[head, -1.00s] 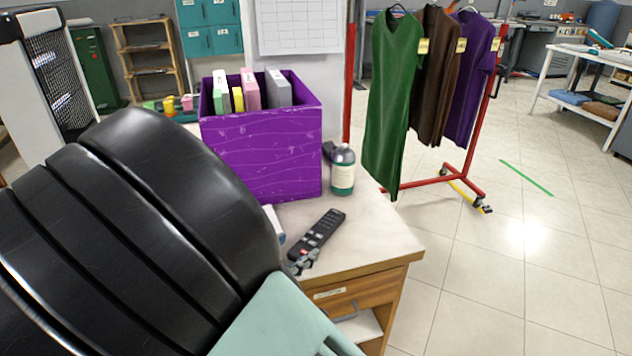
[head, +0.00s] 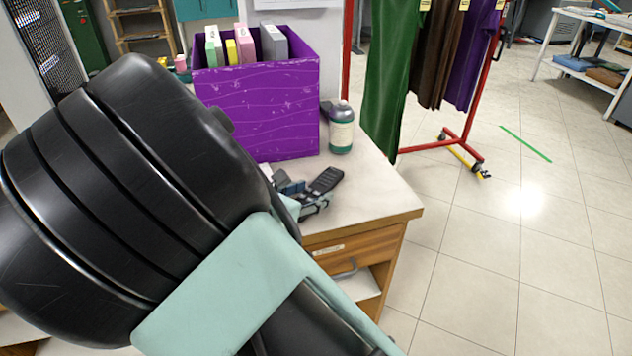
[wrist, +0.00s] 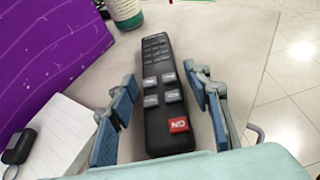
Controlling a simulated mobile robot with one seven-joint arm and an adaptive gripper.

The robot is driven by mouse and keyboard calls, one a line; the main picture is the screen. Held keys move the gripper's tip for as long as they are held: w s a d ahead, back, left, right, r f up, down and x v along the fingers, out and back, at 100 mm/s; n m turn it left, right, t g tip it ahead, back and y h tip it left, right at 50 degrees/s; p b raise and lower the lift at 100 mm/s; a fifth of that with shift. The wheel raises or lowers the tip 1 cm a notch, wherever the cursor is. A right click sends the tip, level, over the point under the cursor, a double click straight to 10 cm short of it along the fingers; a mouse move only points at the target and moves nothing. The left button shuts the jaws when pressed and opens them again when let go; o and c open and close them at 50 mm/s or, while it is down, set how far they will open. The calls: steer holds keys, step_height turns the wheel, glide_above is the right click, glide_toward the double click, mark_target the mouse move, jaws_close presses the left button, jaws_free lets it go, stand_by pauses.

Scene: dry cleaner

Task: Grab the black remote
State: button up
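The black remote (wrist: 160,75) lies on the white counter top, with grey buttons and one red button at its near end. In the wrist view its near part lies between the two blue-padded fingers of my gripper (wrist: 165,108). The fingers are open, with a gap on each side of the remote. In the head view the far end of the remote (head: 327,179) shows beyond my gripper (head: 303,200); its near part is hidden by the gripper and arm.
A purple box (head: 258,110) holding several folders stands behind the remote. A bottle with a green band (head: 341,128) stands beside the box. A white item with a small black object (wrist: 18,147) lies left of the gripper. The counter's right edge (wrist: 262,70) is close by.

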steer(key=c, duration=1)
steer(key=shift+o, duration=0.2)
steer(key=shift+r, duration=0.1)
